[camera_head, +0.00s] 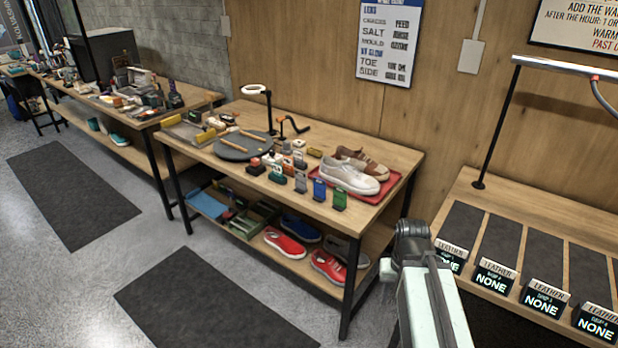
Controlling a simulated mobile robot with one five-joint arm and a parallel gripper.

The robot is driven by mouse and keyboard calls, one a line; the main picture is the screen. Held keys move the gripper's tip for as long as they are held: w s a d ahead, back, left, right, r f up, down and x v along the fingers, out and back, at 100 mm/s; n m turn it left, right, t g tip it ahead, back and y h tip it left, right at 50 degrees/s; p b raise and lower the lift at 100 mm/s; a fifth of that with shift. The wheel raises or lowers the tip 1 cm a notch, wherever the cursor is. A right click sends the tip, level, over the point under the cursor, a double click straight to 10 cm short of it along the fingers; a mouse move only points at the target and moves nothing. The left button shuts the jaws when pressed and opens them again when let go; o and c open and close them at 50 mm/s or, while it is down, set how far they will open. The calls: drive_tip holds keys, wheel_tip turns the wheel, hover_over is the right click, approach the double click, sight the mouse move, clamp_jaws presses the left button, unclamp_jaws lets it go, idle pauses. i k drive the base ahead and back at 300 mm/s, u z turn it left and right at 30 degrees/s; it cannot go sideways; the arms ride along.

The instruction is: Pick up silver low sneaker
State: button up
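A pale silver-white low sneaker (347,177) lies on a red tray (384,190) at the right end of the middle workbench. Its toe points right. A brown and white sneaker (362,161) lies just behind it on the same tray. A grey shoe (345,249) on the lower shelf is partly hidden and may also be silver. My arm rises at the bottom right, in front of the bench's right end and apart from the sneakers. No gripper fingers can be made out.
The middle workbench (408,160) also holds a dark round turntable (243,147), a ring lamp (255,90) and several small coloured blocks. Red and blue shoes lie on its lower shelf. A right-hand bench (590,212) has dark mats and signs reading NONE. Floor in front is clear.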

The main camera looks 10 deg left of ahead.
sight(342, 174)
drive_tip(key=u, duration=0.3)
drive_tip(key=i, duration=0.75)
drive_tip(key=u, duration=0.55)
drive_tip(key=i, duration=0.9)
drive_tip(key=u, duration=0.4)
drive_tip(key=k, duration=0.75)
drive_tip(key=u, duration=0.25)
drive_tip(key=i, duration=0.7)
drive_tip(key=z, duration=0.05)
